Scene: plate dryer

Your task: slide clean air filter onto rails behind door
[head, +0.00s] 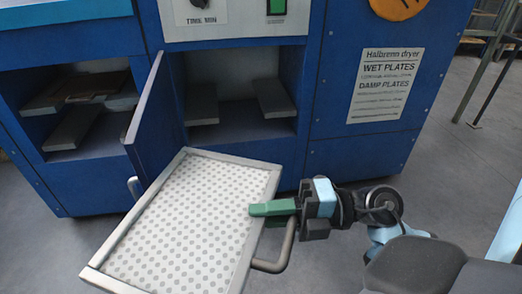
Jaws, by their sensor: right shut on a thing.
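The air filter (185,220), a flat panel with a pale dotted face and a light grey frame, is in front of the machine, its far edge near the open compartment. A grey bar handle (278,258) sticks out at the filter's right edge. The blue door (155,115) stands open at the left of the middle compartment. Two grey rails, left (203,108) and right (275,98), show inside it. My left gripper is not in view.
The blue dryer cabinet (350,150) fills the back, with a sign (385,85) on its right. A left compartment (85,105) holds grey rails and a brownish flat thing. Grey floor (455,165) is free at the right, before a metal stand (488,70).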

